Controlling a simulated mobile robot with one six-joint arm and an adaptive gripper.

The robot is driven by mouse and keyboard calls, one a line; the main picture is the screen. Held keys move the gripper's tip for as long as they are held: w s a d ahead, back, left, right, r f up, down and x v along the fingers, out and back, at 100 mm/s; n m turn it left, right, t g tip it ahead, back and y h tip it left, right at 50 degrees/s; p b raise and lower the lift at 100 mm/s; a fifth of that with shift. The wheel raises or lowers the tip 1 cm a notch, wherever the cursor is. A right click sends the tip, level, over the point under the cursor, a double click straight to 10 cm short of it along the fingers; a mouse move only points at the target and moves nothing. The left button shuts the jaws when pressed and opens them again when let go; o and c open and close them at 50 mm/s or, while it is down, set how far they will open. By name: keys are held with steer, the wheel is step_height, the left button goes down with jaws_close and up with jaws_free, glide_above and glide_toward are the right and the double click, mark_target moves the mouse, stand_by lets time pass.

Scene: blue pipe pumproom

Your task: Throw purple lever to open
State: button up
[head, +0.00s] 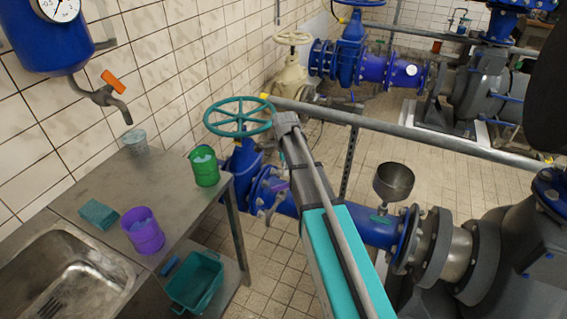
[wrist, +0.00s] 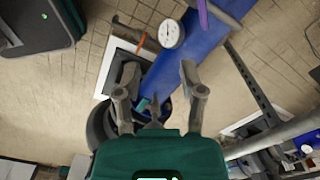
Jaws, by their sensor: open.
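The purple lever (wrist: 203,14) shows at the top edge of the wrist view, over the blue pipe (wrist: 185,62), partly cut off by the frame. In the head view a small purple piece (head: 276,187) beside the blue flange, left of my arm, seems to be the same lever. My gripper (wrist: 159,76) is open and empty in the wrist view, its fingers spread over the pipe. The lever is beyond the right fingertip and looks apart from it. In the head view I cannot make out my gripper clearly.
A white-faced gauge (wrist: 171,34) and an orange handle (wrist: 142,39) are close to the fingers. A green handwheel (head: 239,117), a grey rail (head: 400,131) and a steel funnel (head: 393,181) surround my arm. A sink counter (head: 75,205) stands at left.

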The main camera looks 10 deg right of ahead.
steer(key=s+r+n+p, duration=0.5)
steer(key=s+n, duration=0.5)
steer(key=s, duration=0.2)
steer(key=shift+s+r+n, duration=0.35)
steer(key=shift+r+n, duration=0.05)
stand_by(0.4)
steer(key=m+b, duration=0.8)
steer(key=b, duration=0.1)
glide_above(281, 185)
step_height(281, 185, down, 9)
steer(key=shift+f, duration=0.25)
step_height(281, 185, down, 13)
steer(key=b, duration=1.3)
steer(key=shift+f, duration=0.2)
